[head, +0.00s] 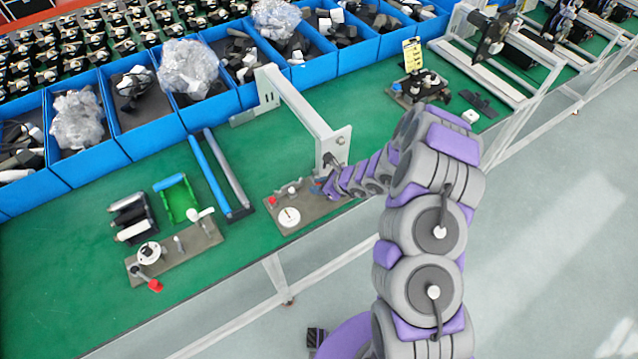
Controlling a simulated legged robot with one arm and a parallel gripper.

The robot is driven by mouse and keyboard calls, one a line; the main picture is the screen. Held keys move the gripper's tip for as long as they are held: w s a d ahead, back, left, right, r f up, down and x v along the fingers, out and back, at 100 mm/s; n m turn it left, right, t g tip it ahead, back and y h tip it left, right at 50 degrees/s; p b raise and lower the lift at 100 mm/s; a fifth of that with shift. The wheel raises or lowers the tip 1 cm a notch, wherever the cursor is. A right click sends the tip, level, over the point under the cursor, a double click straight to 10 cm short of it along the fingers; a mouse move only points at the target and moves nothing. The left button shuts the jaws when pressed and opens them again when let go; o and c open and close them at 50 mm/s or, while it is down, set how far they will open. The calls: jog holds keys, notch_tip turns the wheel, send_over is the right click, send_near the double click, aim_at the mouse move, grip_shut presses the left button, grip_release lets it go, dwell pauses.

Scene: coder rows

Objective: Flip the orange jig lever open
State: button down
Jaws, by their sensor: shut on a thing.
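A grey-brown jig plate (311,212) lies near the front edge of the green bench, with a white round disc (289,217) and small fittings on it. My arm reaches in from the right, and my gripper (325,185) is low over the right part of this plate. My gripper is small here and shut on a part at the plate, which appears to be the orange jig lever. The fingers mostly hide that part, so its angle cannot be told. A small red-orange knob (272,201) shows at the plate's left end.
A grey upright frame (309,115) stands just behind my gripper. A second jig (186,253) with a red knob lies to the left. Blue and grey tubes (212,170) lie between. Blue bins (142,123) line the back.

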jog(key=s+n+g+p, duration=0.2)
jog(key=p, duration=0.1)
jog(key=shift+d+r+n+y+p, duration=0.2)
jog(key=shift+d+n+y+p, duration=0.1)
jog(key=shift+n+y, duration=0.1)
jog(key=s+n+g+p, duration=0.1)
jog(key=d+n+g, duration=0.1)
jog(key=shift+s+f+n+p, duration=0.1)
jog(key=shift+s+n+p, duration=0.2)
jog(key=shift+s+p, duration=0.1)
jog(key=shift+s+d+n+g, duration=0.3)
jog(key=shift+s+n+g, duration=0.25)
jog(key=shift+n, duration=0.25)
jog(key=shift+s+d+n+g+p, duration=0.15)
jog(key=shift+s+d+n+g, duration=0.2)
jog(key=shift+n+g, duration=0.25)
jog(key=shift+s+d+n+g+p, duration=0.2)
jog(key=shift+d+n+g, duration=0.2)
jog(key=shift+n, duration=0.3)
jog(key=c, duration=1.2)
grip_release()
